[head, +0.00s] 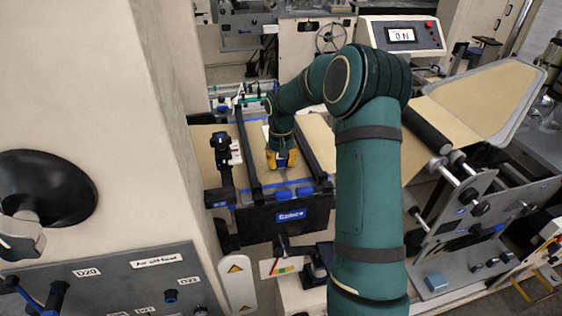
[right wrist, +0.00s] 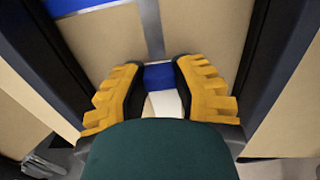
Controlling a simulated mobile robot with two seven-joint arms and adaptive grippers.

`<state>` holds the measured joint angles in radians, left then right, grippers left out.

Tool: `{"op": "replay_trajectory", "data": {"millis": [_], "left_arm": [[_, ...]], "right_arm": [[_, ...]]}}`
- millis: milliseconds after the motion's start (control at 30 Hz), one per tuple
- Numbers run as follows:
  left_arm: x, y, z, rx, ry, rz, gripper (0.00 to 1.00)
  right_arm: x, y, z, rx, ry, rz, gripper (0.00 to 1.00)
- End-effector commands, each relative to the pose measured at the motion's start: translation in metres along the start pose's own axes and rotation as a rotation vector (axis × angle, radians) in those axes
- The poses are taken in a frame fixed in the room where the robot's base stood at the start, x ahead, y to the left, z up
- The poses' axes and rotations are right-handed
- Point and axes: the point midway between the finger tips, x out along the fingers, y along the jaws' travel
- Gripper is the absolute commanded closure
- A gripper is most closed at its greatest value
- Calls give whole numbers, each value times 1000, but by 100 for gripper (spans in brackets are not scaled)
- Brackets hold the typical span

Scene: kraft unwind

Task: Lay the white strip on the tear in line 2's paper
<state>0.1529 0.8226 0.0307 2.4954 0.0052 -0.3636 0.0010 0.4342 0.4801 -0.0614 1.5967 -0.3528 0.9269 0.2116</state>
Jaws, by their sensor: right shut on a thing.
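My right gripper (head: 282,160) has yellow fingers and is low over the brown kraft paper (head: 258,172) between two dark rails. In the right wrist view its fingers (right wrist: 160,90) are on either side of a white piece (right wrist: 166,104), which looks like the white strip, with a blue patch (right wrist: 158,76) just beyond it. The gripper is shut on this piece. I cannot tell if it touches the paper (right wrist: 195,28). A narrow grey line (right wrist: 151,28) runs across the paper; I cannot tell if it is the tear. My left gripper is not in view.
Dark rails (head: 249,160) flank the paper bed, with a dark front plate (head: 287,217) below it. A large beige machine panel (head: 95,100) fills the left. A black roller (head: 427,130) and more paper (head: 485,100) are at right. A display box (head: 402,35) stands behind.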

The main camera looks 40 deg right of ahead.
Motion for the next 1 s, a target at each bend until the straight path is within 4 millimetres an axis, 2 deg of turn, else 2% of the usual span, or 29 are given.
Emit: {"op": "replay_trajectory", "data": {"millis": [633,667,700,733,1000], "left_arm": [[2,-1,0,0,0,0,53],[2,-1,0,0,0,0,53],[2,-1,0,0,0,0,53],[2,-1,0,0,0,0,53],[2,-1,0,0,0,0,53]], "right_arm": [[4,0,0,0,0,0,90],[4,0,0,0,0,0,63],[4,0,0,0,-1,0,49],[4,0,0,0,0,0,41],[4,0,0,0,0,0,41]]}}
